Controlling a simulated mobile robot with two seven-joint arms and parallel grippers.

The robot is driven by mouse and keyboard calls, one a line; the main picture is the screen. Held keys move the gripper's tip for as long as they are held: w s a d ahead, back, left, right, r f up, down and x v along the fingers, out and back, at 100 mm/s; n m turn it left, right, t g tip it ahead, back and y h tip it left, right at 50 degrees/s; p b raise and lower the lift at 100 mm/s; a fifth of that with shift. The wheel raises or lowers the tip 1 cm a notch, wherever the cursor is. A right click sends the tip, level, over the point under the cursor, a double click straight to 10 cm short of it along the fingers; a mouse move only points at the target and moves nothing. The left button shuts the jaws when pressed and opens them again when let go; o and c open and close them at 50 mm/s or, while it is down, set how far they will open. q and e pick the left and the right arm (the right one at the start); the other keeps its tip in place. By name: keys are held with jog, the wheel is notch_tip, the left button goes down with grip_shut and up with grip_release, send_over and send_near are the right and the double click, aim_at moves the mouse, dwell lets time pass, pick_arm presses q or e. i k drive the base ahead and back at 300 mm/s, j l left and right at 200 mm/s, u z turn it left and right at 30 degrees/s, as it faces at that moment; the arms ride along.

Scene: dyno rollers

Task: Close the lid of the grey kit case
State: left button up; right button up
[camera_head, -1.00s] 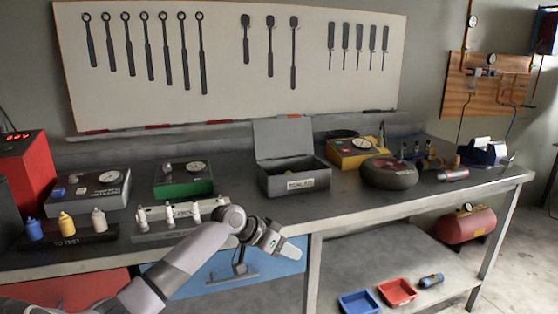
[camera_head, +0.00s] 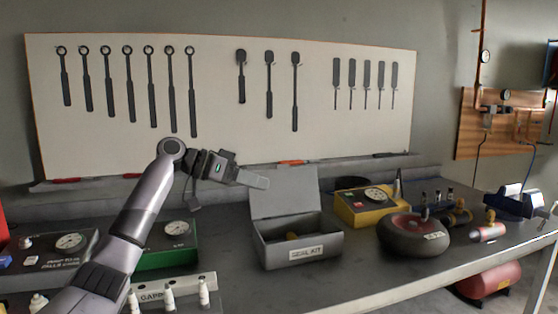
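The grey kit case (camera_head: 295,252) stands on the workbench near the middle of the view, with a white label on its front. Its lid (camera_head: 284,192) is up, standing nearly upright at the back of the case. Something small and yellowish lies inside the case, too small to tell. My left gripper (camera_head: 255,180) is raised just left of the lid's upper edge and points right. Its fingers look close together, but the angle hides whether there is a gap. My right gripper is not in view.
A green gauge box (camera_head: 170,245) stands left of the case, behind a rack of white bottles (camera_head: 168,296). A yellow gauge box (camera_head: 372,205) and a dark round tyre-like object (camera_head: 412,237) stand to the right. The bench in front of the case is clear.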

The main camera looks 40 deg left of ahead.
aim_at(289, 191)
jog(key=i+j, duration=0.3)
jog(key=j, duration=0.15)
jog(key=i+j, duration=0.3)
jog(key=j, duration=0.2)
